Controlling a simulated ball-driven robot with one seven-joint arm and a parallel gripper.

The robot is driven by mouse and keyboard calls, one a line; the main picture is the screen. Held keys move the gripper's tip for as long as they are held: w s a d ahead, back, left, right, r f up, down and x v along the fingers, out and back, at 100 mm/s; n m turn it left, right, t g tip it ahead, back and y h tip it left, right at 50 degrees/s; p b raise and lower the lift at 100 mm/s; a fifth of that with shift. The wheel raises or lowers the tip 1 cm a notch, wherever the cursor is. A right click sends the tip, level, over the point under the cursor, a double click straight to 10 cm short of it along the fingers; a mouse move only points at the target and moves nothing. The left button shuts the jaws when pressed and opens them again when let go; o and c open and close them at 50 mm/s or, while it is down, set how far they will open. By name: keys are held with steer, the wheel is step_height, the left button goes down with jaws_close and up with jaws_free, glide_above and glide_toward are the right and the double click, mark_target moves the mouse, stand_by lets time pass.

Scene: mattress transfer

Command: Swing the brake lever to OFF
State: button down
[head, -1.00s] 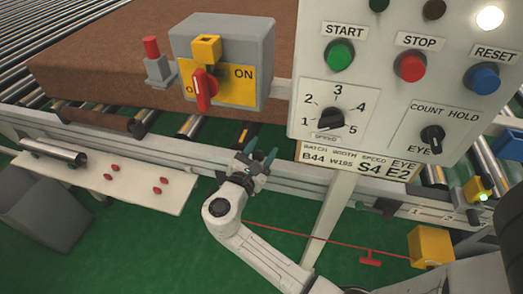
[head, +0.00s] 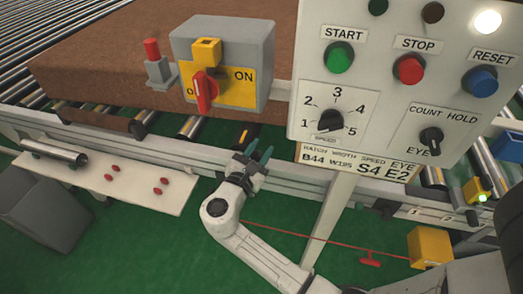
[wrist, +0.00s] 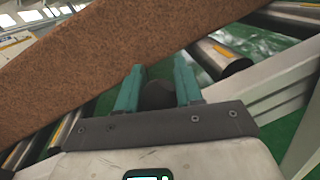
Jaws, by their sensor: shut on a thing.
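My gripper (head: 259,152) is in front of the conveyor's side rail, below the grey switch box. In the wrist view its two teal fingers (wrist: 160,78) are shut on a dark round knob (wrist: 158,95). This looks like the end of the brake lever; the rest of the lever is hidden, and no brake label is readable. The grey switch box (head: 262,55) has a yellow plate marked ON at right; the left label is mostly covered. A red handle (head: 206,93) on that plate points down, apart from my gripper.
A brown mattress (head: 100,65) lies on the rollers behind the rail. The control panel (head: 385,90) stands at right, with START, STOP and RESET buttons. A white shelf (head: 95,180) with red knobs is at left. A red cord (head: 315,237) runs low to a yellow box (head: 430,246).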

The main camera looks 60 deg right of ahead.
steer(key=w+a+n+p, duration=0.1)
steer(key=w+a+n, duration=0.2)
steer(key=w+n, duration=0.2)
steer(key=w+a+n+t+h, duration=0.1)
steer(key=w+n, duration=0.4)
steer(key=w, duration=0.5)
steer(key=shift+w+a+t+p, duration=0.3)
steer(key=shift+w+a+p, duration=0.1)
steer(key=shift+a, duration=0.5)
steer(key=shift+n, duration=0.3)
steer(key=c, duration=0.8)
jaws_free()
steer(key=shift+w, duration=0.1)
steer(key=shift+o, duration=0.2)
steer(key=shift+a+f, duration=0.1)
steer(key=v, duration=1)
steer(key=shift+a+b, duration=0.35)
steer(key=shift+b, duration=0.1)
steer(key=shift+f, duration=0.1)
